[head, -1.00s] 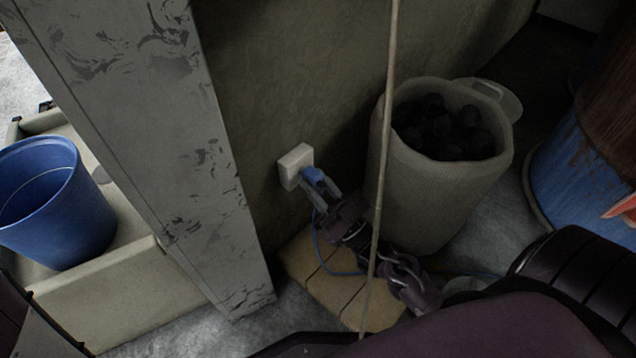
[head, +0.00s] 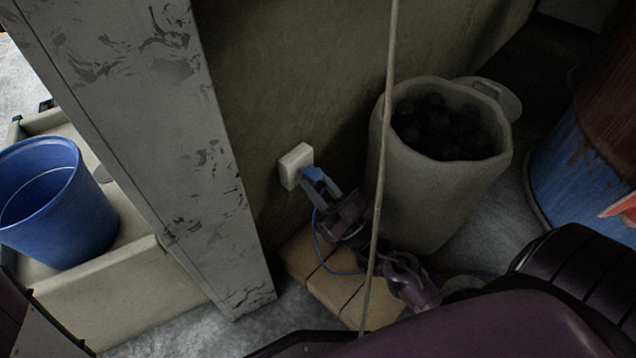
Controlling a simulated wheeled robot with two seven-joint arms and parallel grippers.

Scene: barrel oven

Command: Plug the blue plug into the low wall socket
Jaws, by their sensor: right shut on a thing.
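The white low wall socket (head: 296,165) is fixed to the dark wall, right of the grey pillar. The blue plug (head: 313,174) is at the socket's front face and appears to touch it; how deep it sits I cannot tell. A blue cord (head: 318,245) hangs from it in a loop and runs off to the right. My right gripper (head: 321,185) is shut on the blue plug, reaching up to the wall from the lower right. My left gripper is not in the head view.
A pale sack of dark lumps (head: 440,185) stands close right of my right gripper. A thin pole (head: 386,130) crosses in front. Yellowish bricks (head: 305,265) lie below. The grey pillar (head: 165,140) stands left, with a blue bucket (head: 60,205) beyond.

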